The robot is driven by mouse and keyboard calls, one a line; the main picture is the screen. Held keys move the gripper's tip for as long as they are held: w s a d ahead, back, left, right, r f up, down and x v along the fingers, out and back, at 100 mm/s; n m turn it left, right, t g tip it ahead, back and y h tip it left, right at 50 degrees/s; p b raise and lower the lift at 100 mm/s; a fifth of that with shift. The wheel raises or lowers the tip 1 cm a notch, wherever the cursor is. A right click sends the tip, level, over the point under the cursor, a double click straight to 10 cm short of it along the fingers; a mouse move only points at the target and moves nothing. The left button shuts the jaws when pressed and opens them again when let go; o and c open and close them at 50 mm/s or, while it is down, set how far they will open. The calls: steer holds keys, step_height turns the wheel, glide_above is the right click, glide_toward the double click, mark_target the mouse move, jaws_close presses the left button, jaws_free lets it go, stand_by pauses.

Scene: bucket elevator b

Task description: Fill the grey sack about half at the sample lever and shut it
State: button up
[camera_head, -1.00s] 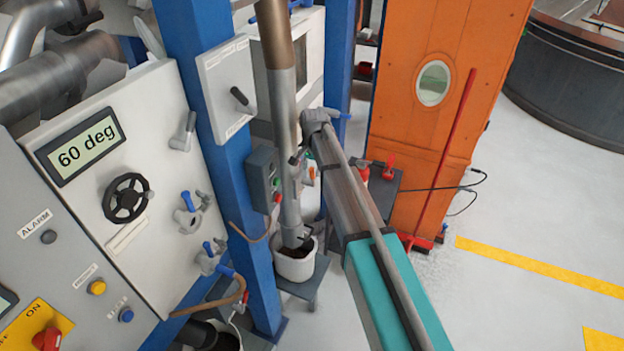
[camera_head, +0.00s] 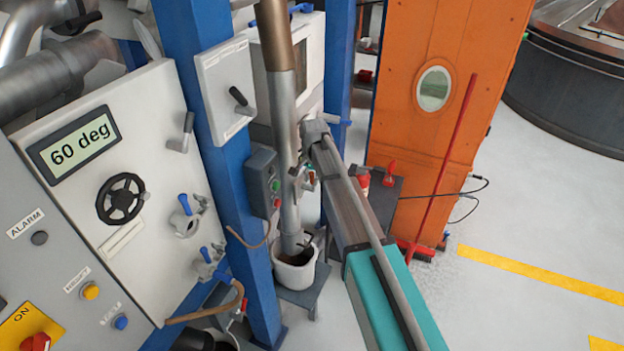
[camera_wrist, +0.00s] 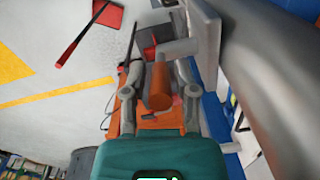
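My gripper (camera_wrist: 158,72) shows in the wrist view with its two fingers apart. An orange-brown cylinder (camera_wrist: 159,88) on a grey fitting (camera_wrist: 181,47) appears between the fingers, with gaps at its sides. I cannot tell whether it is the sample lever or how near it is. In the head view my gripper is not clearly seen, beyond the far end of my arm by the upright pipe. I make out no grey sack in either view.
A pale pot (camera_head: 293,275) with dark content stands under the grey pipe (camera_head: 287,150). The blue post (camera_head: 215,120) and control panel (camera_head: 140,200) stand left. An orange column (camera_head: 440,150) and red pole (camera_head: 447,160) stand behind. Floor at right is free.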

jaws_close()
steer(key=shift+s+f+t, duration=0.1)
steer(key=shift+s+t, duration=0.15)
steer(key=shift+t, duration=0.15)
steer(key=o, duration=0.5)
jaws_free()
